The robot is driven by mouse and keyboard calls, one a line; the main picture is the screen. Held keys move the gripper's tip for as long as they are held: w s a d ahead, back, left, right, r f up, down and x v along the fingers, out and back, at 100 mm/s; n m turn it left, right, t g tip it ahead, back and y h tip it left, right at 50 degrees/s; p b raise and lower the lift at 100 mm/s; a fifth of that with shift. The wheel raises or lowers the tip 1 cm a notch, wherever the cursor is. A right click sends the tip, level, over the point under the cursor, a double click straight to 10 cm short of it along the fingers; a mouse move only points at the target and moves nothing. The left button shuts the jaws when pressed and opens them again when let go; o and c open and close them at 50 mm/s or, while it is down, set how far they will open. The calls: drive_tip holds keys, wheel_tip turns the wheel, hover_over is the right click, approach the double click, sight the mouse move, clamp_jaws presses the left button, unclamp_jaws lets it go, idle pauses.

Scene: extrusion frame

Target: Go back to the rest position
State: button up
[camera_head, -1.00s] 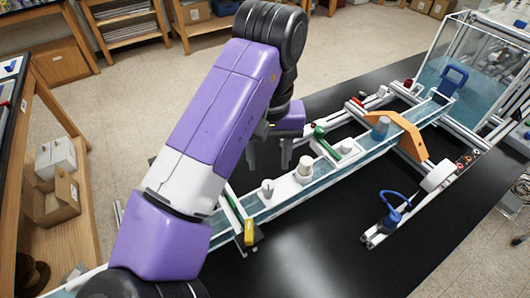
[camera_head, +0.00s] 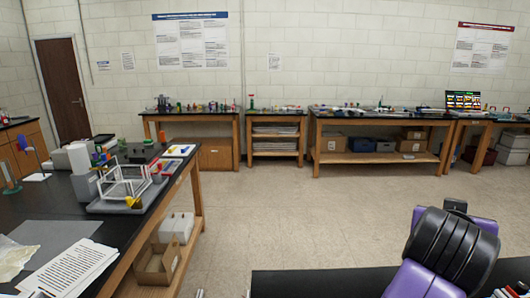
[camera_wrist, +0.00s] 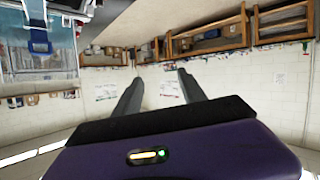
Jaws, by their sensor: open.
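My gripper (camera_wrist: 160,76) shows in the wrist view with its two grey fingers apart and nothing between them. The wrist view looks upside down. In the head view only part of my purple and black arm shows, at the lower right; the gripper itself is out of that view.
A clear water tank (camera_wrist: 35,62) with a blue part (camera_wrist: 39,38) shows at the wrist view's upper left. A black side bench (camera_head: 60,206) holds a wire frame in a tray (camera_head: 127,190). A black table edge (camera_head: 310,284) lies at the bottom. The floor (camera_head: 290,220) between is clear.

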drive_tip(key=a+r+n+t+h+b, duration=0.1)
drive_tip(key=a+r+n+t, duration=0.2)
drive_tip(key=r+n+t, duration=0.35)
drive_tip(key=s+a+f+n+t+y+b, duration=0.2)
drive_tip(key=s+a+f+n+t+y, duration=0.4)
drive_tip(key=s+a+f+y, duration=0.5)
drive_tip(key=s+a+f+m+g+b, duration=0.1)
drive_tip(key=s+f+g, duration=0.3)
drive_tip(key=s+f, duration=0.8)
drive_tip(key=s+f+m+g+b, duration=0.2)
drive_tip(key=s+f+m+g, duration=0.1)
drive_tip(key=s+f, duration=0.9)
drive_tip(key=s+m, duration=0.1)
drive_tip(key=s, duration=0.4)
drive_tip(key=shift+s+a+f+g, duration=0.2)
drive_tip(key=shift+a+f+g, duration=0.15)
